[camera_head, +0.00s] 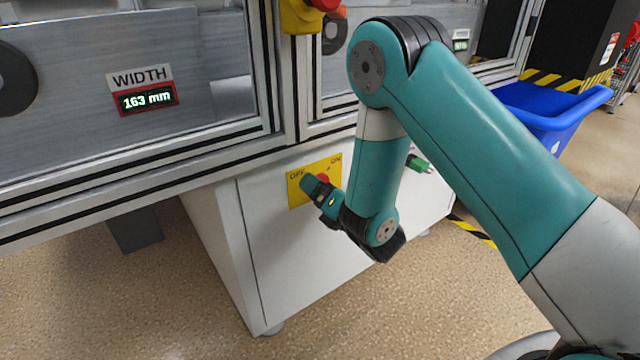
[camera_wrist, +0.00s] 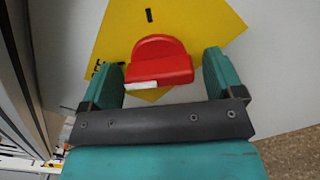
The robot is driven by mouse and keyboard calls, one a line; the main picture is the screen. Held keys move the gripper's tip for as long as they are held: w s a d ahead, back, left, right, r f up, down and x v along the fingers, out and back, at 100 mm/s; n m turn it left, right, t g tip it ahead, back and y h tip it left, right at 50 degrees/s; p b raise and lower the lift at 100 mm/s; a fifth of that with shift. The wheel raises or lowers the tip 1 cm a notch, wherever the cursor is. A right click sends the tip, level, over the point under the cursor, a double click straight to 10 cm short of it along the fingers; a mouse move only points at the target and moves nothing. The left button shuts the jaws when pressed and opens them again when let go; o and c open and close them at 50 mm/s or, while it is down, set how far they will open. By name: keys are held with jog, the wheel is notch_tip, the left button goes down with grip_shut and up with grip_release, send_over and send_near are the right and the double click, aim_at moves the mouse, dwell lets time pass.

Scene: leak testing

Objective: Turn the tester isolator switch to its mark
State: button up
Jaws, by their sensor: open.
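The isolator switch is a red knob (camera_wrist: 163,66) with a raised grip and a white stripe, on a yellow plate (camera_wrist: 113,30). A black tick (camera_wrist: 149,15) shows on the plate above the knob in the wrist view, and partly hidden lettering at its left. In the head view the plate (camera_head: 296,196) reads OFF at left and ON at right, with the red knob (camera_head: 323,178) partly hidden. My gripper (camera_wrist: 161,62) is open, its teal fingers on either side of the knob, with visible gaps. My gripper also shows in front of the plate in the head view (camera_head: 313,186).
The plate is on a white cabinet (camera_head: 275,255) under the metal-framed machine. A WIDTH display (camera_head: 147,98) reads 163 mm. A green plug-like part (camera_head: 418,163) sits right of my forearm. A blue bin (camera_head: 550,115) stands at right. The floor in front is clear.

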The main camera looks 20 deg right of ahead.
jog(key=shift+d, duration=0.1)
jog(key=c, duration=1.1)
jog(key=m, duration=0.1)
jog(key=m+p, duration=0.1)
jog(key=m, duration=0.2)
jog(key=shift+r+p, duration=0.25)
jog(key=shift+p, duration=0.1)
jog(key=shift+f+m, duration=0.15)
jog(key=shift+m, duration=0.95)
jog(key=shift+s, duration=0.1)
jog(key=shift+p, duration=0.35)
